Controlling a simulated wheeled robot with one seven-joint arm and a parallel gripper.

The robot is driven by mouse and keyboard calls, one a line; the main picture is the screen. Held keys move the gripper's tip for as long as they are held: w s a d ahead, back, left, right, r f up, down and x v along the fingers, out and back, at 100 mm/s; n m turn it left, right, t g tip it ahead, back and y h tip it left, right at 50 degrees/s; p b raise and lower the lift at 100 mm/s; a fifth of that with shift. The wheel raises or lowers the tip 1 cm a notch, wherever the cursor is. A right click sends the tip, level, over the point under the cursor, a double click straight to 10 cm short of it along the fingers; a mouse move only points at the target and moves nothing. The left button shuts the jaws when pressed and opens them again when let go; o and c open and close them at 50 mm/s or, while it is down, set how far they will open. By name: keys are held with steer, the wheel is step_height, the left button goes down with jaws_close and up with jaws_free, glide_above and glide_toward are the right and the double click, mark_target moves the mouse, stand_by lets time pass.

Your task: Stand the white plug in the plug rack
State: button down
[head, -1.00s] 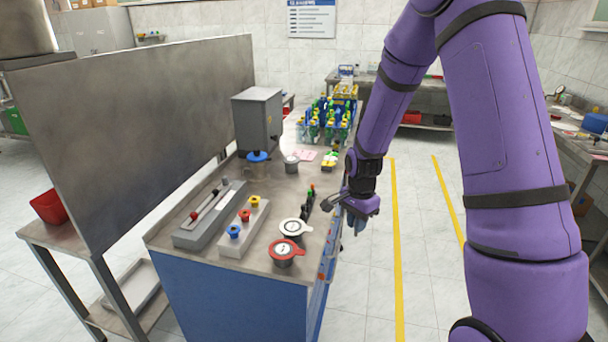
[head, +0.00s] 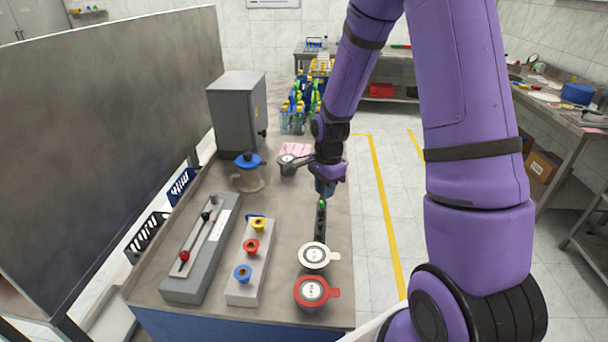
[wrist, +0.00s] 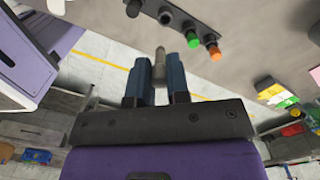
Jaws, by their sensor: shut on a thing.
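My gripper (head: 326,188) is over the right side of the counter, just beyond the far end of the black plug rack (head: 320,222). In the wrist view my gripper (wrist: 160,72) is shut on a small round-ended plug (wrist: 160,60), which looks grey-beige in the shade; I take it to be the white plug. Its tip points out past the fingers, clear of the rack. The plug rack (wrist: 180,18) also shows in the wrist view, with a green plug (wrist: 194,42) and an orange one (wrist: 214,52). The held plug is hidden in the head view.
A white-lidded pot (head: 314,256) and a red-lidded pot (head: 312,292) stand at the rack's near end. A grey block with coloured knobs (head: 245,270) and a lever box (head: 195,270) are to the left. A grey pot (head: 288,163) is close behind my gripper.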

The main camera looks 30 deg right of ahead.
steer(key=shift+w+a+f, duration=0.1)
steer(key=shift+w+f, duration=0.1)
steer(key=shift+w, duration=0.2)
steer(key=shift+f, duration=3)
steer(key=shift+a+f, duration=0.1)
steer(key=shift+f, duration=1.15)
steer(key=c, duration=1)
jaws_free()
steer(key=r, duration=1)
steer(key=shift+d+r, duration=0.25)
steer(key=shift+r, duration=0.15)
